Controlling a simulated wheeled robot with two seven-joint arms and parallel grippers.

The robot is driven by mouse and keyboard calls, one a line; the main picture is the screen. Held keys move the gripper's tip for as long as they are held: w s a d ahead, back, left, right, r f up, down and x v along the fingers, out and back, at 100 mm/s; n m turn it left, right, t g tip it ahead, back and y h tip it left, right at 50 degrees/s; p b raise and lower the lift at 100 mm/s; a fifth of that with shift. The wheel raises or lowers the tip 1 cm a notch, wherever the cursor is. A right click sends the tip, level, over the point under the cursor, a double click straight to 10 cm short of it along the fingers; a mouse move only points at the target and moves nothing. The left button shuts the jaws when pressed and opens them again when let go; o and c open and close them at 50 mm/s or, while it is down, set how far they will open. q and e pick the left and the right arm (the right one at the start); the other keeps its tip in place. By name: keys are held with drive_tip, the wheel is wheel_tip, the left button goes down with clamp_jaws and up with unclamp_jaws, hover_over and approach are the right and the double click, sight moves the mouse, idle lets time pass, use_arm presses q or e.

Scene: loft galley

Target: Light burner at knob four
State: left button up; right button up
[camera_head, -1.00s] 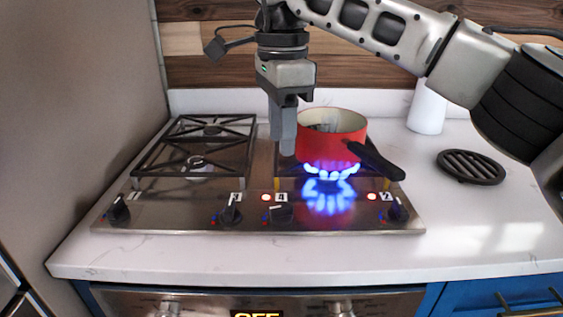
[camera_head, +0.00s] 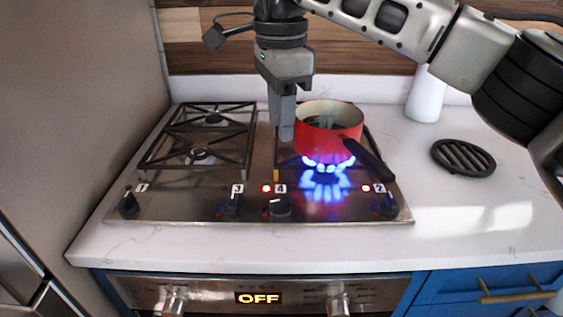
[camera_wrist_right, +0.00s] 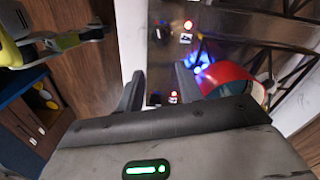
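Knob four (camera_head: 280,207) is on the front strip of the steel cooktop (camera_head: 190,211), its pointer turned sideways. The red light (camera_head: 266,188) beside its label is lit. Blue flames (camera_head: 327,163) burn under the red pot (camera_head: 330,125) on the right side of the cooktop. They also show in the wrist view (camera_wrist_right: 203,60). My right gripper (camera_head: 282,135) points down, apart from knob four, above and behind it, just left of the pot. In the wrist view its two fingers (camera_wrist_right: 158,78) are spread with nothing between them.
Knob two (camera_head: 388,205) also has a lit red light. Knobs one (camera_head: 128,204) and three (camera_head: 232,205) show no lit light. The pot's black handle (camera_head: 368,160) juts toward the front right. A round black trivet (camera_head: 463,157) and white cylinder (camera_head: 426,97) stand on the counter at right.

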sight(281, 199)
wheel_tip(281, 199, down, 16)
drive_tip(key=shift+r+p, duration=0.1)
drive_tip(key=shift+p, duration=0.65)
clamp_jaws()
